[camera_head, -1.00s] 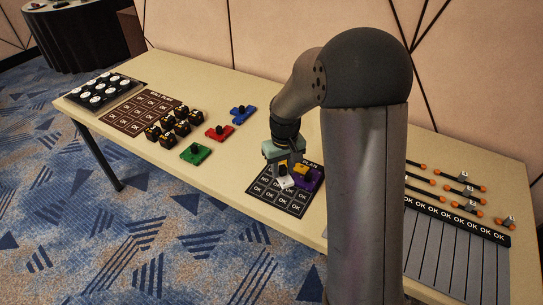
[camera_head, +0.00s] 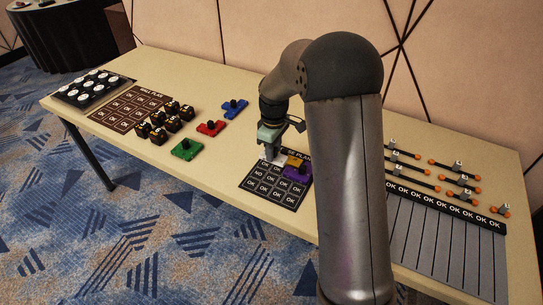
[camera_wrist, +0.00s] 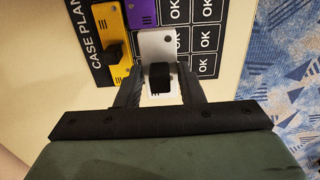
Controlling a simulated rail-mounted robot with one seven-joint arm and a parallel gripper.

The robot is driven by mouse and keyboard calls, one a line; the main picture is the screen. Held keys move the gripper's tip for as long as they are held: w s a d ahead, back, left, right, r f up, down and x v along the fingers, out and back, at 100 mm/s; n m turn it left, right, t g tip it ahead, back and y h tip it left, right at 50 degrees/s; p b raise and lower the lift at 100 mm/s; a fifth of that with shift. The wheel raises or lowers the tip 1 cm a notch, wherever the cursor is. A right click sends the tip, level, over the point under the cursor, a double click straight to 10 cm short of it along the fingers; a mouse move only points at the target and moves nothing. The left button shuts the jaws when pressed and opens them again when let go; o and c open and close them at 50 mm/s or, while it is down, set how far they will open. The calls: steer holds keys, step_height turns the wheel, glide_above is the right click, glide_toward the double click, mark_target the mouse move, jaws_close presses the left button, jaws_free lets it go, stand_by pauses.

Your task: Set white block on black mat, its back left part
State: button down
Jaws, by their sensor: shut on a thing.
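The white block (camera_head: 266,158) is held by my gripper (camera_head: 273,148) over the back left part of the black mat (camera_head: 270,190). In the wrist view, the white block (camera_wrist: 155,45) has a dark knob (camera_wrist: 160,77), and my gripper's fingers (camera_wrist: 159,92) close on it from both sides. Its near end reaches toward the mat's edge. I cannot tell whether its underside touches the mat. A yellow block (camera_head: 295,161) lies beside it on the mat, and a purple block (camera_head: 298,173) lies at the mat's back right.
Blue (camera_head: 235,109), red (camera_head: 211,128) and green (camera_head: 187,149) blocks lie left of the mat. Several black pieces (camera_head: 158,134) stand near a brown mat (camera_head: 130,108). My arm hides the table right of the black mat. The mat's front cells are bare.

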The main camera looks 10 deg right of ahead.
steer(key=w+f, duration=0.2)
steer(key=f, duration=0.1)
steer(key=shift+w, duration=0.25)
step_height(320, 180, down, 3)
steer(key=shift+w+f, duration=0.15)
